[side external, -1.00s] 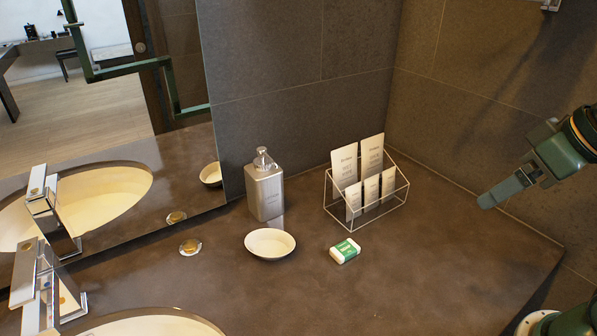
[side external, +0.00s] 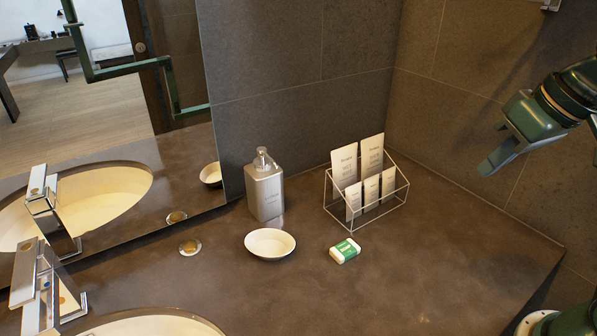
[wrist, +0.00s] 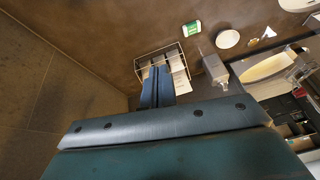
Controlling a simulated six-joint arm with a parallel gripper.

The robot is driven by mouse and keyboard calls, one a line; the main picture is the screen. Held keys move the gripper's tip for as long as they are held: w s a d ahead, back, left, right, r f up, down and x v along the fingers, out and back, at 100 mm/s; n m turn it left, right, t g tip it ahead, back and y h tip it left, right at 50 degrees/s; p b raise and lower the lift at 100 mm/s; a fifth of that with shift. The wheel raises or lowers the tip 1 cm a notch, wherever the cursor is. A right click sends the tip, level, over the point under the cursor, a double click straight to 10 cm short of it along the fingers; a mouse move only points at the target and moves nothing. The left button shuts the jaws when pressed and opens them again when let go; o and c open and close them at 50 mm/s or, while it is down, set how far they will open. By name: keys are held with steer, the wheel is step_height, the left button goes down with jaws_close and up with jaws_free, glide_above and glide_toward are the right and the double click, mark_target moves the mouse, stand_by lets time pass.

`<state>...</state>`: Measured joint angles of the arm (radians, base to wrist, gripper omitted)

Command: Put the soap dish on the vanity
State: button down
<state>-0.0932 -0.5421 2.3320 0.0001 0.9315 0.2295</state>
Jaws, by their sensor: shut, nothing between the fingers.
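The soap dish (side external: 270,244), a shallow white oval bowl, rests empty on the dark brown vanity top (side external: 400,275), in front of the soap dispenser. In the wrist view the dish (wrist: 228,39) is a pale oval near the top. My gripper (side external: 487,168) is raised above the right side of the vanity, in front of the tiled wall and well apart from the dish. In the wrist view its two fingers (wrist: 157,72) lie side by side, shut with nothing between them.
A silver dispenser (side external: 265,188), a wire rack with cards (side external: 366,190) and a green-and-white soap bar (side external: 345,250) stand near the dish. A small round amber item (side external: 190,247), the faucet (side external: 38,285) and the basin (side external: 150,325) are left. The counter's right part is clear.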

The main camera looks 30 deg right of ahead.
steer(key=w+a+f+m+g, duration=0.25)
steer(key=w+a+m, duration=0.25)
steer(key=w+a, duration=1)
steer(key=w+a+f+m+g, duration=0.2)
steer(key=w+a+f+m, duration=0.2)
steer(key=a+f, duration=0.8)
steer(key=w+a, duration=0.2)
steer(key=a, duration=0.1)
steer(key=shift+a+f, duration=0.4)
steer(key=shift+f, duration=0.15)
